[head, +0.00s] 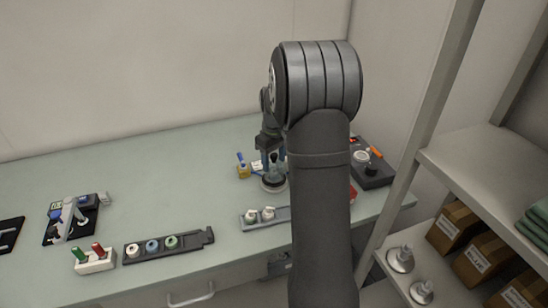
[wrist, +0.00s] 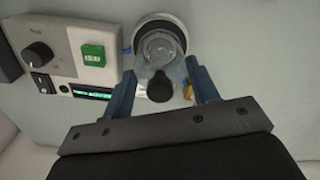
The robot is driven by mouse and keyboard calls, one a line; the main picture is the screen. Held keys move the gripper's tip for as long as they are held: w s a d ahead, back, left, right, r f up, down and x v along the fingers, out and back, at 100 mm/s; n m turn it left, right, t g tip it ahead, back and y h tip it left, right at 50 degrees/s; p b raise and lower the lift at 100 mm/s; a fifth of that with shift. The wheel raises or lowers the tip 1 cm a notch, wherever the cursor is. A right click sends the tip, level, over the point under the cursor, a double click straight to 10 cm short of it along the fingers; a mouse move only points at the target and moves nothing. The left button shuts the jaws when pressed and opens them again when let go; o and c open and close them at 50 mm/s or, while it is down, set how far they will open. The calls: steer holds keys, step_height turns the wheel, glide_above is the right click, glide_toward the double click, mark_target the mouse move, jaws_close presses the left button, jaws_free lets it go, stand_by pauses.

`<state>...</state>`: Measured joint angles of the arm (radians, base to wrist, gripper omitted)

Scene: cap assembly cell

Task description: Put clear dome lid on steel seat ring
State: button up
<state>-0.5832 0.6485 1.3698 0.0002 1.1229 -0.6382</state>
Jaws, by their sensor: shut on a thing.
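The clear dome lid (wrist: 159,66) with its black knob (wrist: 160,87) sits between the two blue fingers of my gripper (wrist: 160,78) in the wrist view. My gripper is shut on the lid. The steel seat ring (wrist: 179,24) shows behind the lid, as a pale rim around a dark inside. In the head view my gripper (head: 272,163) points down at the seat ring (head: 273,187), with the lid at or just above it. I cannot tell whether lid and ring touch. My arm hides part of the bench to the right.
A control box with a dial (wrist: 38,54) and a green button (wrist: 93,55) stands close left in the wrist view. A yellow object (head: 243,171) is left of the ring. A rack with pale spools (head: 267,213) lies in front. The left-back bench (head: 150,170) is clear.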

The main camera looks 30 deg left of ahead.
steer(key=shift+f, duration=0.3)
stand_by(0.6)
steer(key=o, duration=1.1)
steer(key=shift+c, duration=0.2)
steer(key=shift+r, duration=3.55)
